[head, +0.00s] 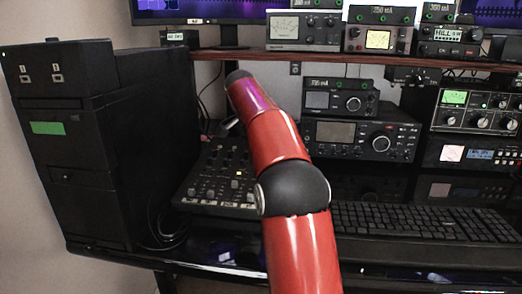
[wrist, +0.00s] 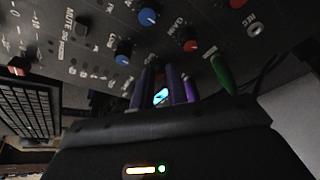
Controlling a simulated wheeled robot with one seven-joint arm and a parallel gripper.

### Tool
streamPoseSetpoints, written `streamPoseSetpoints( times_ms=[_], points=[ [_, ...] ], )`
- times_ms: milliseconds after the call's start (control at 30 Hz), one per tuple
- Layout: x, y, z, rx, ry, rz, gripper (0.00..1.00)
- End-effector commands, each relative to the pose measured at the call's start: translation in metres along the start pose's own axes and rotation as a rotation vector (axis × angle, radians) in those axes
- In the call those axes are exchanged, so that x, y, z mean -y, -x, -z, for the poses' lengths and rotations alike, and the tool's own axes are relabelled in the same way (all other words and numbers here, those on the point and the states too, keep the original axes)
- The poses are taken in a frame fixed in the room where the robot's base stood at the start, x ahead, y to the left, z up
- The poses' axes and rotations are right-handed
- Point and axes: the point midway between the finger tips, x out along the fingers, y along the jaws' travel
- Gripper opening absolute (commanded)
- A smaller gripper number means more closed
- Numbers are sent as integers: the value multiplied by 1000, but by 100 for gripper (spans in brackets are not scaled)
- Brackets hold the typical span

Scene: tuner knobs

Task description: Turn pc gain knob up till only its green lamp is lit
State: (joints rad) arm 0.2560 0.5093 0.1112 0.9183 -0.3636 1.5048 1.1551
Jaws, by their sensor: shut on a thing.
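The mixer panel (wrist: 60,15) fills the top of the wrist view, with blue knobs and a red knob. My gripper (wrist: 161,94) reaches the panel with its purple fingers close together. They are shut on a knob with a pale blue, bright cap (wrist: 161,97), mostly hidden between them. I take it for the pc gain knob, but its label cannot be read. A red knob (wrist: 190,45) under a GAIN label sits just beyond the fingers. No lit green lamp can be made out on the panel. In the head view my arm hides part of the mixer (head: 205,190).
A green plug (wrist: 222,75) stands close to the right of the fingers, with dark cables behind. A black keyboard (head: 420,220) lies right of the mixer. A computer tower (head: 100,150) stands at the left. Radios (head: 355,138) and a shelf (head: 370,58) are behind.

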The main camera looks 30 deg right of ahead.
Motion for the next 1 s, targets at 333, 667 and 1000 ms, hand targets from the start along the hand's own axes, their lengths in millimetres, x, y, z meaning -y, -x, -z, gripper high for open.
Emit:
streamPoseSetpoints(
  times_ms=[333, 667, 1000],
  points=[
    [1, 1, 0, 0, -37, -8, 0],
    [1, 1, 0, 0, -36, -8, 25],
    [0, 1, 0, 0, -36, -10, 36]
  ],
)
